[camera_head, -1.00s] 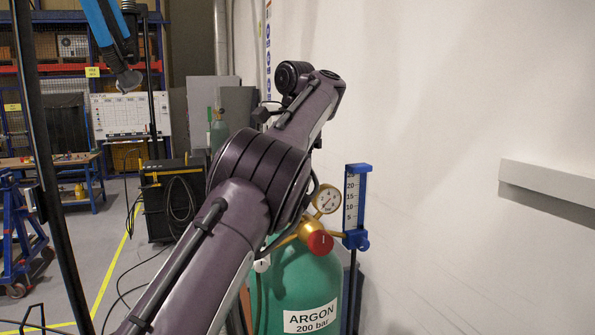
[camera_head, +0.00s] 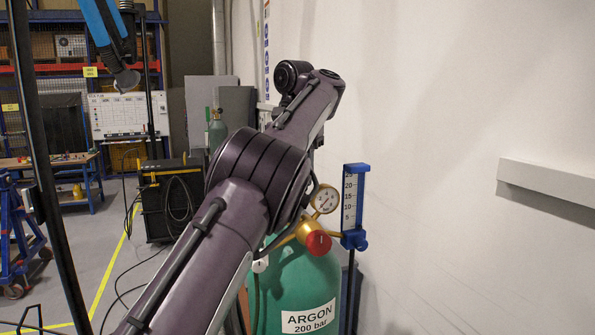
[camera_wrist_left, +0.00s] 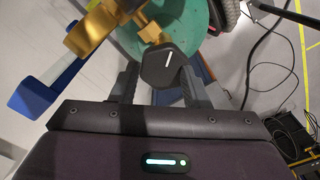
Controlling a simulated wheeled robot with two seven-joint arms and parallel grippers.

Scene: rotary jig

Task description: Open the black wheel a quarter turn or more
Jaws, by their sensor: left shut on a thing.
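The black wheel (camera_wrist_left: 165,66) is a small dark knob with a white line, seen in the left wrist view on brass fittings (camera_wrist_left: 95,30) by the green cylinder (camera_wrist_left: 135,42). My left gripper (camera_wrist_left: 160,74) has one finger on each side of the wheel and is shut on it. The white line points up and slightly right in that view. In the head view my left arm hides the gripper and the wheel. The green argon cylinder (camera_head: 300,285) stands below the arm, with a gauge (camera_head: 325,199) and a red knob (camera_head: 318,242). My right gripper is out of view.
A blue scale post (camera_head: 353,205) stands close right of the gauge, near the white wall (camera_head: 440,130). A ledge (camera_head: 545,180) juts from the wall. A black machine (camera_head: 170,200) with cables stands behind at left. Floor between it and the blue stand (camera_head: 25,240) is clear.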

